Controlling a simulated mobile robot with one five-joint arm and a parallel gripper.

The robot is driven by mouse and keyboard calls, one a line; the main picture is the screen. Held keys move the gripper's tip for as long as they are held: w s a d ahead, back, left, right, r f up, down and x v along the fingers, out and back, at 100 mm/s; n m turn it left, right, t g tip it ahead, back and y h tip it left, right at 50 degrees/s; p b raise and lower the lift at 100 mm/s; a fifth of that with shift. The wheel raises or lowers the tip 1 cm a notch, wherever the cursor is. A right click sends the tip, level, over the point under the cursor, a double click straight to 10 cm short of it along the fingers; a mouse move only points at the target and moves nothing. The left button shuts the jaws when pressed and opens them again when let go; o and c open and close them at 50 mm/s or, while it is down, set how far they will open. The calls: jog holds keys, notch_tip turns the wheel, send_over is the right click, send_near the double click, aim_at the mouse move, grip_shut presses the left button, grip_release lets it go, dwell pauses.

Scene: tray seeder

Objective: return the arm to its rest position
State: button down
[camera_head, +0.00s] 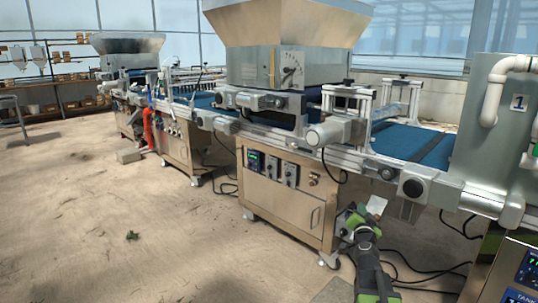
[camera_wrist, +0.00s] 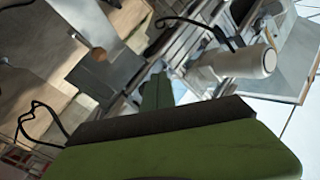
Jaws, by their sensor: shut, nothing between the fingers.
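My arm (camera_head: 366,262), green and dark grey, rises from the bottom of the head view, right of centre, in front of the seeder line. My gripper (camera_head: 352,218) is at its upper end, small in this view, near the lower right of the steel control cabinet (camera_head: 287,190). In the wrist view my gripper (camera_wrist: 155,108) shows as green fingers with a dark pad along one edge. It is shut and empty. The wrist view is steeply tilted, with machine parts behind the fingers.
The seeder line with its hopper (camera_head: 285,25) and blue belt (camera_head: 412,142) runs across the head view. A grey panel with white pipe (camera_head: 494,90) stands at right. Black cables (camera_head: 425,275) lie on the floor beside my arm. The concrete floor (camera_head: 120,210) at left is mostly clear.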

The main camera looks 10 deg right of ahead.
jog(key=s+a+f+n+g+y+p, duration=0.15)
jog(key=a+n+y, duration=0.25)
jog(key=a, duration=0.6)
jog(key=w+a+f+n+g+y, duration=0.1)
jog(key=a+f+n+g+y, duration=0.15)
jog(key=a, duration=0.65)
jog(key=s+a+f+n+g+y+p, duration=0.1)
jog(key=a+f+n+y, duration=0.25)
jog(key=a, duration=0.65)
jog(key=s+a+f+n+g, duration=0.3)
jog(key=s+a+f+g, duration=0.15)
jog(key=s+f, duration=0.35)
jog(key=s+d+f+m+g+h, duration=0.1)
jog(key=s+d+f+g+h, duration=0.2)
jog(key=s, duration=0.4)
jog(key=s+d+f+m+g+h, duration=0.1)
jog(key=s+d+f+g, duration=0.1)
jog(key=s+d+g, duration=0.35)
notch_tip(320, 180, up, 38)
jog(key=s+p, duration=0.2)
jog(key=p, duration=3.6)
jog(key=shift+a+m+t, duration=0.2)
jog(key=shift+m+t, duration=0.1)
jog(key=shift+t, duration=0.1)
jog(key=shift+f, duration=0.15)
